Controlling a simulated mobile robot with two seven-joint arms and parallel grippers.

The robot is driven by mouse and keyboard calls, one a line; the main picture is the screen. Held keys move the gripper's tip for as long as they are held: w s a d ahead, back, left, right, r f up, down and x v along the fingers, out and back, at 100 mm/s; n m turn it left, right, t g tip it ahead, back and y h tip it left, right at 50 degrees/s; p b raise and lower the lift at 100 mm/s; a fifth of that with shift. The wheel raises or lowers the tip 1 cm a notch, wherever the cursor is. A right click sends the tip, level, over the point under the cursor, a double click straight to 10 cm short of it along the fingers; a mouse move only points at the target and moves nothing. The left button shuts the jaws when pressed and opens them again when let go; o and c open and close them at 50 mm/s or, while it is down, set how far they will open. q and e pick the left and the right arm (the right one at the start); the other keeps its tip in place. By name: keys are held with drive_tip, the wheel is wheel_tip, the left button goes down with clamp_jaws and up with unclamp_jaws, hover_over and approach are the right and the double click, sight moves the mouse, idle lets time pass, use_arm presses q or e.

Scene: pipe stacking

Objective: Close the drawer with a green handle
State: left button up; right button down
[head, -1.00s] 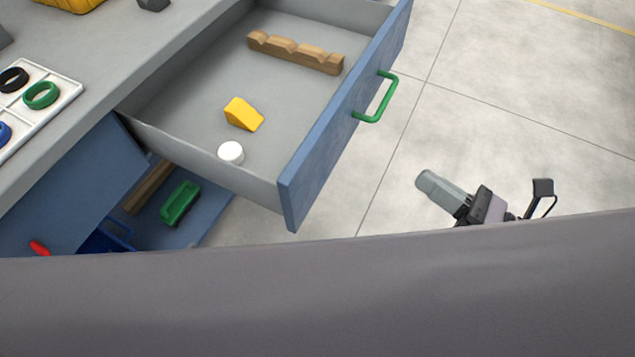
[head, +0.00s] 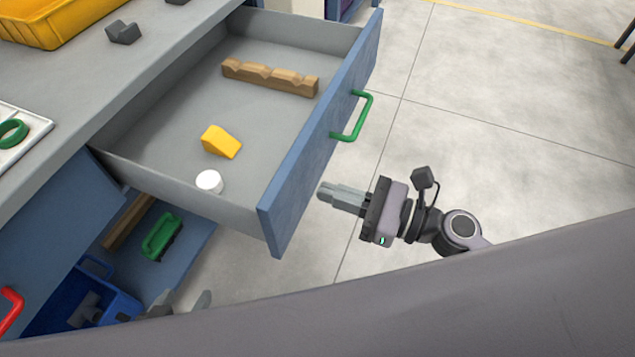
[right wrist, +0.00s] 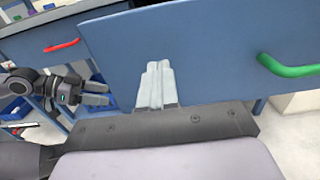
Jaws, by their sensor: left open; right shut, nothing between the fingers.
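The blue-fronted drawer (head: 318,135) stands pulled out from the grey-topped bench, its green handle (head: 361,116) on the outer face. The drawer front (right wrist: 210,45) and green handle (right wrist: 288,68) also show in the right wrist view. My right gripper (head: 328,192) is shut and empty, just outside the drawer front, nearer me than the handle; I cannot tell whether it touches. Its closed fingers (right wrist: 156,85) point at the front, left of the handle. My left gripper (head: 185,302) shows only its fingertips at the lower left; it is open and empty in the right wrist view (right wrist: 95,93).
The drawer holds a notched wooden block (head: 270,77), a yellow wedge (head: 221,141) and a white cylinder (head: 209,181). Below, a lower blue surface holds a green object (head: 161,237) and a blue bin (head: 97,297). A red handle (head: 12,308) is at left. Floor beyond is clear.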

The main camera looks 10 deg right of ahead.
sight(300, 183)
drive_tip(key=shift+x, duration=1.15)
drive_tip(key=shift+w+a, duration=0.2)
drive_tip(key=shift+a, duration=0.15)
drive_tip(key=shift+w, duration=0.1)
